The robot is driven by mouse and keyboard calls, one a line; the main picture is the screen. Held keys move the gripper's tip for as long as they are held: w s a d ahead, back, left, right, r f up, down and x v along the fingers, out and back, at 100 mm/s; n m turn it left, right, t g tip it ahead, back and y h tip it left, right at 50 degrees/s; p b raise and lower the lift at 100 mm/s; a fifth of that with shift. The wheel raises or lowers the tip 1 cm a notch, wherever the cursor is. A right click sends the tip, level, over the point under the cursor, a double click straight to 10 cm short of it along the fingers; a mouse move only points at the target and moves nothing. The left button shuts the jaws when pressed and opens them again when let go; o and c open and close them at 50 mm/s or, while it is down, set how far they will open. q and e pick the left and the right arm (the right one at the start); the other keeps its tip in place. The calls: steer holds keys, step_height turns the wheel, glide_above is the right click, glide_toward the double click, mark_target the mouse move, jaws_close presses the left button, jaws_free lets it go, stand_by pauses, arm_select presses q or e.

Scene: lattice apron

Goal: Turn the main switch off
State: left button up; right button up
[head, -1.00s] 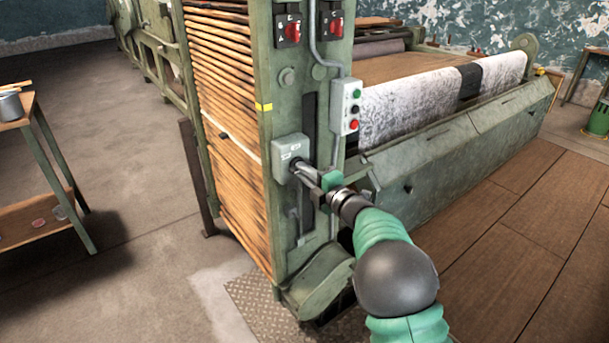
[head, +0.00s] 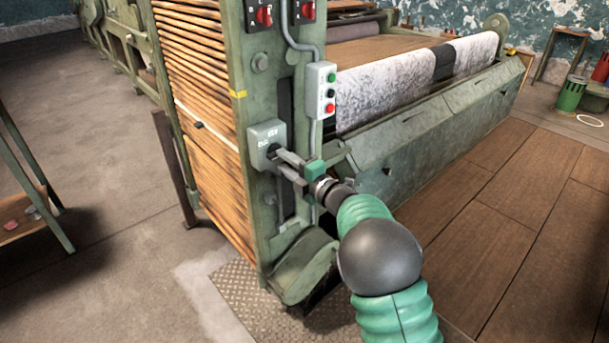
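The main switch appears to be the grey box (head: 262,133) on the front of the green machine post, with small white lettering too small to read and a dark handle (head: 271,151) on its face. My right gripper (head: 277,161) reaches in from the lower right. Its two grey fingers look spread apart, with their tips close in front of the switch. The upper fingertip is at or beside the dark handle; whether it touches cannot be told. The handle is partly hidden by the fingers. My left gripper is not in view.
A push-button box (head: 321,90) with green, black and red buttons hangs on the post above right. Two red rotary switches (head: 264,16) sit at the top. A sloped green machine guard (head: 420,137) lies right of my arm.

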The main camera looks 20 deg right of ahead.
steer(key=p+v, duration=0.2)
steer(key=v, duration=1.3)
